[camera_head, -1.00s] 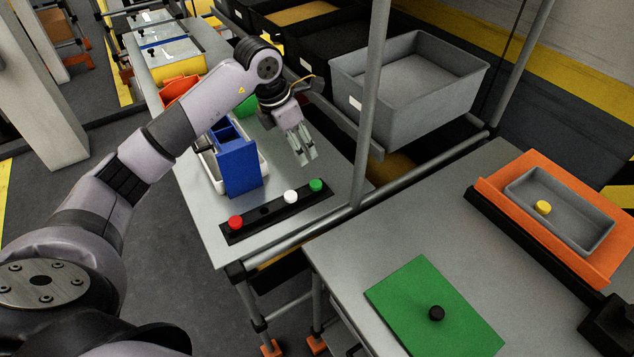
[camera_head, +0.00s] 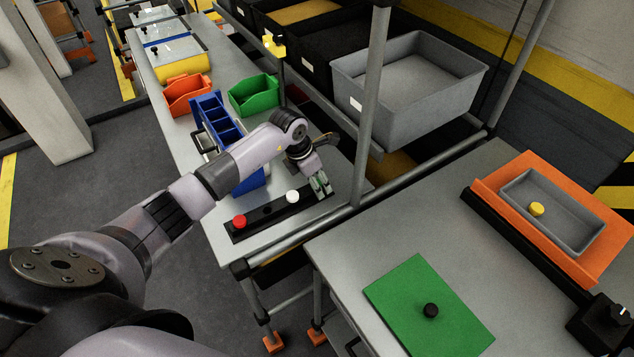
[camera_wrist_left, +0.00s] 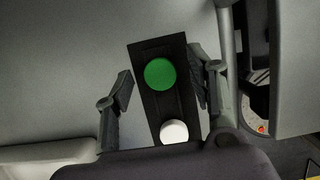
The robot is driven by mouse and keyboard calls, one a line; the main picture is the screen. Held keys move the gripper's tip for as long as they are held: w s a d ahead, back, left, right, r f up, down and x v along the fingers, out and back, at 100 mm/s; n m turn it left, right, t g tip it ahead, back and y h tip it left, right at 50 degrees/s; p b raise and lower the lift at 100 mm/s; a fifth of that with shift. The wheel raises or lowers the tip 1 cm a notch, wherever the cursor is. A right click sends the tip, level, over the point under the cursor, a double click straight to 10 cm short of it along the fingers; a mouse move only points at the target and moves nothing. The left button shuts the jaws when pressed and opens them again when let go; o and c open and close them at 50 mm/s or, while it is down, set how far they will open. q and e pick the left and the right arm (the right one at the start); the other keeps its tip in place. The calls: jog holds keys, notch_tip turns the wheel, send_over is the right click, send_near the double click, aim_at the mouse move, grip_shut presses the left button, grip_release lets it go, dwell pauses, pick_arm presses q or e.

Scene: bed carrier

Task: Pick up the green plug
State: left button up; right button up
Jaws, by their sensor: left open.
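The green plug (camera_wrist_left: 160,74) sits at the end of a black strip (camera_head: 266,209) on the metal table. In the left wrist view it lies between the two open fingers of my left gripper (camera_wrist_left: 160,92), with a gap on each side. In the head view my left gripper (camera_head: 321,186) is over the right end of the strip and hides the green plug. A white plug (camera_head: 292,196) and a red plug (camera_head: 239,221) stand on the same strip. The white plug also shows in the left wrist view (camera_wrist_left: 174,131). My right gripper is not in view.
A blue bin (camera_head: 214,118), a green bin (camera_head: 253,95) and an orange bin (camera_head: 187,92) stand behind the strip. A grey post (camera_head: 371,110) rises close to the right of the gripper. A grey tote (camera_head: 352,102) is beyond it. A green board (camera_head: 408,313) lies on the front table.

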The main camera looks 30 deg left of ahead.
pick_arm(q)
jog(key=shift+f, duration=0.2)
jog(key=shift+c, duration=0.6)
jog(key=c, duration=0.8)
jog(key=shift+o, duration=0.2)
jog(key=shift+r, duration=0.1)
